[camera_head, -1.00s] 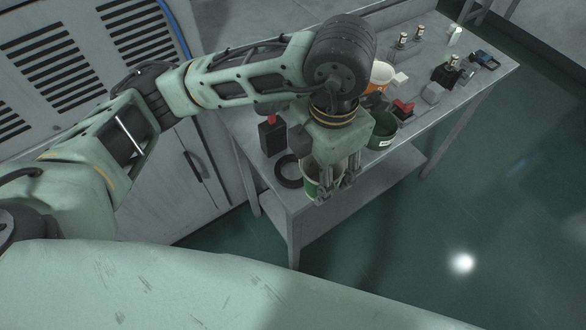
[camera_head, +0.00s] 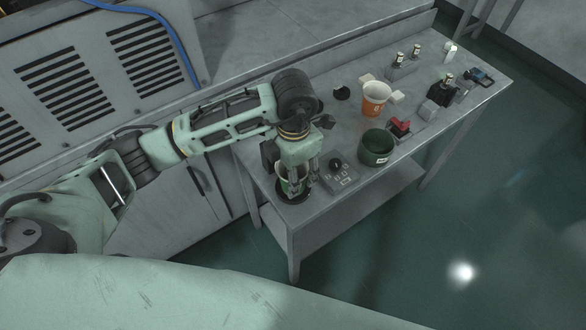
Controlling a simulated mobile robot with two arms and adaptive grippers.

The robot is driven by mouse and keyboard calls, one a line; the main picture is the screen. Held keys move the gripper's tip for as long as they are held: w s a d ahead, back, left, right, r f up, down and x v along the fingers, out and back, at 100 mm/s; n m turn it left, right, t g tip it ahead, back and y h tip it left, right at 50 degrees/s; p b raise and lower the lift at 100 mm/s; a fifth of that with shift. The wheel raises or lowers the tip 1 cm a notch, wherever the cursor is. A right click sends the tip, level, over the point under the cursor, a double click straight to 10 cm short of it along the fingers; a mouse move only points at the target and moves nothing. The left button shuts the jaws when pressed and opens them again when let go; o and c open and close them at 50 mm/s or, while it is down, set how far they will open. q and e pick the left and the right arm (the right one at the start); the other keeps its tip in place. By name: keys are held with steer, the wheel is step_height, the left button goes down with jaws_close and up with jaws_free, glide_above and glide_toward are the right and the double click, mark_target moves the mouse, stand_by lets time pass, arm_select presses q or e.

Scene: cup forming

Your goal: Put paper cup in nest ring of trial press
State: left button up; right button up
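The paper cup (camera_head: 291,187), green with a light inside, is at the near left end of the table, between the fingers of my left gripper (camera_head: 301,187). The fingers point down and appear shut on the cup's sides. A black ring (camera_head: 268,193), which looks like the nest ring of the trial press, lies flat on the table directly around or under the cup. I cannot tell whether the cup's base rests inside the ring or hangs just above it. My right gripper is not in view.
A control box (camera_head: 341,180) with a black knob stands right of the gripper. A dark green container (camera_head: 376,148), an orange and white cup (camera_head: 375,98) and a red-topped device (camera_head: 399,128) stand farther right. Small bottles (camera_head: 399,60) are at the back. The table's front edge is close.

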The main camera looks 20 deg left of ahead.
arm_select(q)
steer(key=shift+f, duration=0.25)
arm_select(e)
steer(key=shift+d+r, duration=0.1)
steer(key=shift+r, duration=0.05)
arm_select(q)
steer(key=shift+f, duration=0.1)
steer(key=shift+f, duration=0.15)
steer(key=o, duration=0.5)
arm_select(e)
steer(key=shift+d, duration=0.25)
